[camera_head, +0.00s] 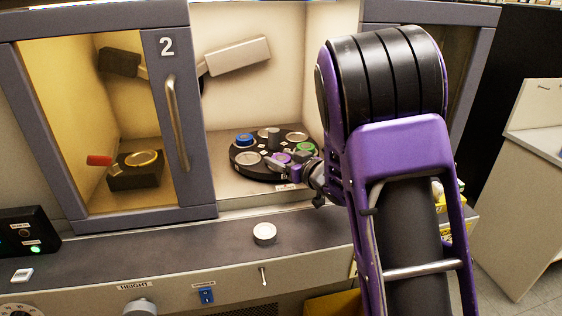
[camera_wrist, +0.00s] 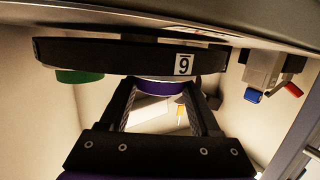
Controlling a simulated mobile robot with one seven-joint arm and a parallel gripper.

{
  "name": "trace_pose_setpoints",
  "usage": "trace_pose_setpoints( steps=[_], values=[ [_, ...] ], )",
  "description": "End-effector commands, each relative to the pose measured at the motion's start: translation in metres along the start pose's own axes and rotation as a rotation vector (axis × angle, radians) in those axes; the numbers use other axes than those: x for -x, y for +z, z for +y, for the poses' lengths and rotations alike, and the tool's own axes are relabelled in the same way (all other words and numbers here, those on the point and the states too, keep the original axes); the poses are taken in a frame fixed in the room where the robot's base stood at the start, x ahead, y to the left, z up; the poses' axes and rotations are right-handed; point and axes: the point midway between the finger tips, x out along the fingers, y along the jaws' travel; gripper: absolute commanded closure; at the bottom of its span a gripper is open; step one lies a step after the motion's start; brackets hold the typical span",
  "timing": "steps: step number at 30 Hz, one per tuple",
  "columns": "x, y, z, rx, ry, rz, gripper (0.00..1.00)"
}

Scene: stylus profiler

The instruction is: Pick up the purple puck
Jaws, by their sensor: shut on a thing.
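The purple puck (camera_head: 281,157) is at the near side of a round black carousel (camera_head: 262,175) inside the machine's open bay. In the wrist view the purple puck (camera_wrist: 160,87) shows between the two dark fingers. My gripper (camera_wrist: 162,92) is shut on it, with a finger on each side. In the head view my gripper (camera_head: 287,163) reaches in from the right at the carousel's near edge. I cannot tell whether the puck is clear of its seat. My fingers hide part of it.
A blue puck (camera_head: 244,140) and a green puck (camera_head: 304,148) sit on the carousel, the green one close to my gripper. A grey post stands at its centre. The left door (camera_head: 200,110), marked 2, borders the bay. A pale round piece (camera_head: 264,233) lies on the front ledge.

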Motion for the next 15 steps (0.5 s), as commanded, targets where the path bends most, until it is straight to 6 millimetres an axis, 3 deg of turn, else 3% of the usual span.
trace_pose_setpoints(
  steps=[8, 15],
  values=[
    [0.003, -0.013, 0.0, 0.001, -0.001, 0.003, 0.9],
    [0.013, -0.062, 0.001, 0.003, 0.001, 0.005, 0.9]
  ],
)
